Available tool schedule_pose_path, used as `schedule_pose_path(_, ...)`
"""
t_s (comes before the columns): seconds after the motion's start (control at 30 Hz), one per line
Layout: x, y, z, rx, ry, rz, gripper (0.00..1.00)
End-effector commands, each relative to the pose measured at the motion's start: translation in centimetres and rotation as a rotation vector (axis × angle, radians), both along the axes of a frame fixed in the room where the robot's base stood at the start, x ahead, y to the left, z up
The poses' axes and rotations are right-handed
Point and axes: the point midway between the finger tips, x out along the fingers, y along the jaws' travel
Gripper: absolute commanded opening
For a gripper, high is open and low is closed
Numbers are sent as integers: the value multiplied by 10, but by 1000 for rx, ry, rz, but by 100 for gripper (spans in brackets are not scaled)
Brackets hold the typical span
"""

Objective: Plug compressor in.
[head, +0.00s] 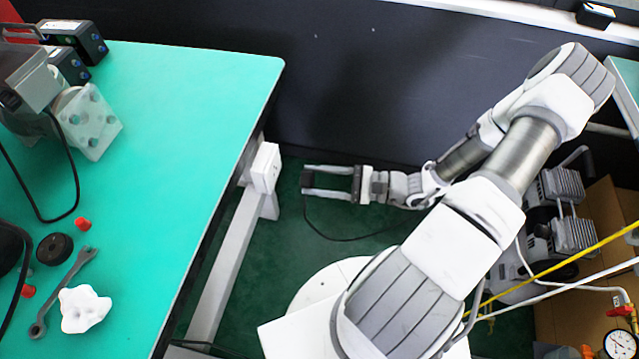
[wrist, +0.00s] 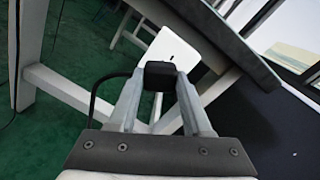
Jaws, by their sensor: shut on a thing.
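My gripper (head: 306,181) is shut on a black plug (wrist: 160,74), held between the fingertips. A black cable (head: 335,237) runs from the plug down to the floor and off toward the compressor (head: 560,225) at the right. A white socket box (head: 266,167) is fixed by the table's leg, below the right edge of the table top. In the head view the plug is to the right of the box, with a small gap between them. In the wrist view the box (wrist: 172,47) shows just beyond the plug, which hides its lower part.
The green table (head: 190,130) carries a valve device (head: 90,120), a wrench (head: 62,290), a white lump (head: 83,309) and small red caps. Its edge overhangs near the socket. A dark wall panel (head: 400,90) stands behind my arm. A yellow hose (head: 570,262) crosses at right.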

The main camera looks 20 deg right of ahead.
Motion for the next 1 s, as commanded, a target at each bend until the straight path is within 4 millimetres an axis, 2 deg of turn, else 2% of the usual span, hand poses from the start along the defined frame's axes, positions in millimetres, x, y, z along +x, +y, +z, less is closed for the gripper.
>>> schedule_pose_path(0.1,4,-8,-4,29,-18,-70,0)
schedule_pose_path(0.23,8,-7,-4,34,-24,-87,0)
schedule_pose_path(0.7,31,25,-4,32,-22,-83,0)
schedule_pose_path(1.0,37,34,-4,31,-23,-83,0)
